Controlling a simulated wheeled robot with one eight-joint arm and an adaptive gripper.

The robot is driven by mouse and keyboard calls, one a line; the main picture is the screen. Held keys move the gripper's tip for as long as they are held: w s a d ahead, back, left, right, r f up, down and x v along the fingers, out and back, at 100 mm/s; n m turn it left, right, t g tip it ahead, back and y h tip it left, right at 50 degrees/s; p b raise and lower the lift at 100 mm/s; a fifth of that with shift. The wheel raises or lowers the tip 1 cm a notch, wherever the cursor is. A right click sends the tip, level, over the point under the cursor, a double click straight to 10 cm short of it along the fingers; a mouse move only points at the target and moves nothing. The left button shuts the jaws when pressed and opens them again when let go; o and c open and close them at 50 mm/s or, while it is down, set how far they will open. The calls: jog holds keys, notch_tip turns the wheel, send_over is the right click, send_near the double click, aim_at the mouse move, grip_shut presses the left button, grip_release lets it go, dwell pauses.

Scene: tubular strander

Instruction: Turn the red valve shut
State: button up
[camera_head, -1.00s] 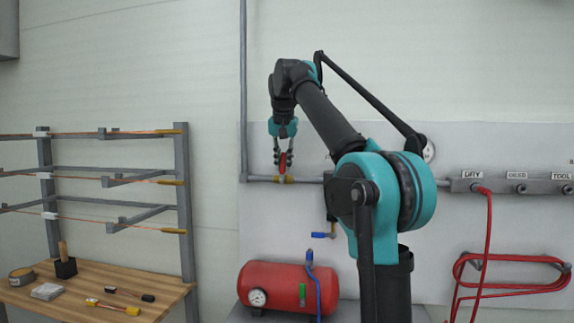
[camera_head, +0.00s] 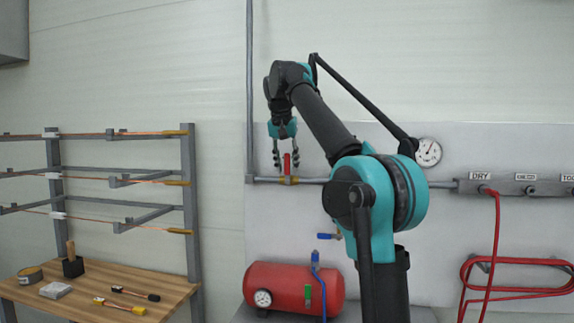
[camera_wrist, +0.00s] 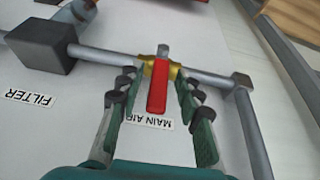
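The red valve handle (camera_head: 288,160) stands upright from a brass body (camera_head: 287,180) on the horizontal grey pipe, across the pipe's line. In the wrist view the red handle (camera_wrist: 157,88) reaches from the brass body (camera_wrist: 160,66) toward my gripper, over a "MAIN AIR" label. My gripper (camera_head: 286,166) comes down from above with its fingers open, one on each side of the handle. The wrist view shows gaps between the handle and both fingers of my gripper (camera_wrist: 157,82).
A pressure gauge (camera_head: 428,152) and a manifold with labels (camera_head: 520,187) are at the right. A blue-handled valve (camera_head: 329,236) hangs below the pipe, above a red tank (camera_head: 290,288). A wooden bench (camera_head: 110,292) and a wire rack (camera_head: 190,205) stand left.

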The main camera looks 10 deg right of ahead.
jog(key=v, duration=0.7)
jog(key=shift+r, duration=0.2)
jog(key=shift+s, duration=0.1)
dwell(0.6)
